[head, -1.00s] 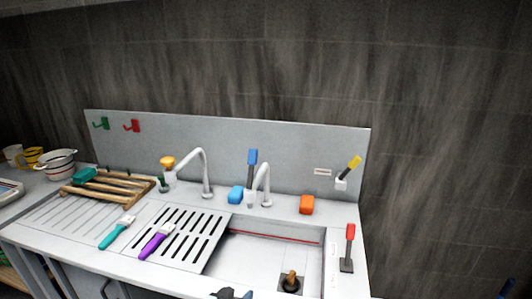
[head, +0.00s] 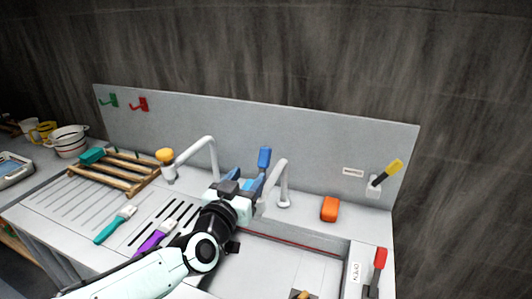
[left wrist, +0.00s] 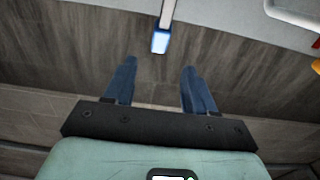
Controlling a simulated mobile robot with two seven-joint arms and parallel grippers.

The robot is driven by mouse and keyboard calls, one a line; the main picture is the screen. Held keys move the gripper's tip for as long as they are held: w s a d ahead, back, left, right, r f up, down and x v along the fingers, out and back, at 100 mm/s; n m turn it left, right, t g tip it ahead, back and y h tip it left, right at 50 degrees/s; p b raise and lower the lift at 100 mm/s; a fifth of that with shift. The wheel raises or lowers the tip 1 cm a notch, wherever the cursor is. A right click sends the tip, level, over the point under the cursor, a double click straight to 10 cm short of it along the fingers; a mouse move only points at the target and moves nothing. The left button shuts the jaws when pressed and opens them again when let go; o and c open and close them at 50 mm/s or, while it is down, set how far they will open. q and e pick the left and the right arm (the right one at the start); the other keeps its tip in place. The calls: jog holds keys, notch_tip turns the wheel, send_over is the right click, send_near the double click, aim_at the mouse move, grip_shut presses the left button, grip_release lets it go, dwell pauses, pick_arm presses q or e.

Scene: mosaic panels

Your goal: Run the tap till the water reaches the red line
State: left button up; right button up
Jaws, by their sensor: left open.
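The right tap (head: 284,180) has a curved grey spout over the basin, with an upright blue-handled lever (head: 264,158) close by. The red line (head: 290,243) runs along the basin's back wall, partly behind my arm. I see no water flowing. My left gripper (head: 240,180) is at the back of the sink, just left of the blue lever. In the left wrist view my two blue fingers (left wrist: 158,88) are open with nothing between them. The blue handle (left wrist: 160,42) lies ahead of that gap, apart from the fingers. My right gripper is not in view.
A second tap (head: 212,155) and a yellow knob (head: 165,155) stand to the left. An orange block (head: 330,208), a yellow-handled lever (head: 390,170) and a red-handled lever (head: 379,265) beside an OPEN label are to the right. Brushes (head: 115,224) lie on the left.

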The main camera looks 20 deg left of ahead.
aim_at(263, 158)
pick_arm(q)
jog(key=w, duration=0.7)
jog(key=w+p, duration=0.1)
jog(key=w, duration=0.3)
jog(key=shift+w+a+f, duration=0.1)
jog(key=shift+w+a, duration=0.15)
jog(key=shift+a, duration=0.1)
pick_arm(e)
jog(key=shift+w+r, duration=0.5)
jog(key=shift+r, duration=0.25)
